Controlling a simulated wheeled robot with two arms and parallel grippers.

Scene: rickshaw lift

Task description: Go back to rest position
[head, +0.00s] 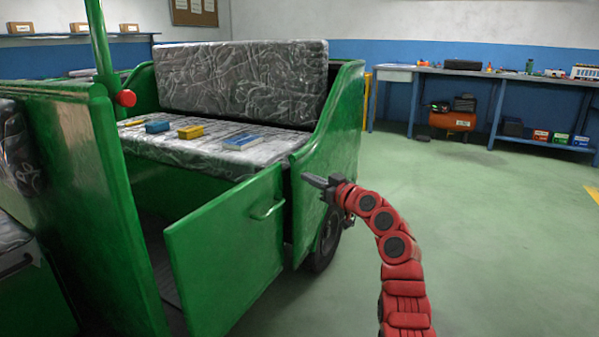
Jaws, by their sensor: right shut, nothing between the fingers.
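My right gripper (317,184) is shut and empty. It is on the end of my red segmented arm, raised in front of the rear side of the green rickshaw (340,123), just right of its door. My left gripper is not in view. The rickshaw's green door (228,252) stands swung open toward me, with a curved handle (268,211) on its face.
Blue and yellow boxes (158,126) lie on the rickshaw's grey seat (210,148). A red knob (125,98) sits by the front pillar. A blue workbench (480,75) with tools stands along the back wall. The green floor (490,240) at the right is clear.

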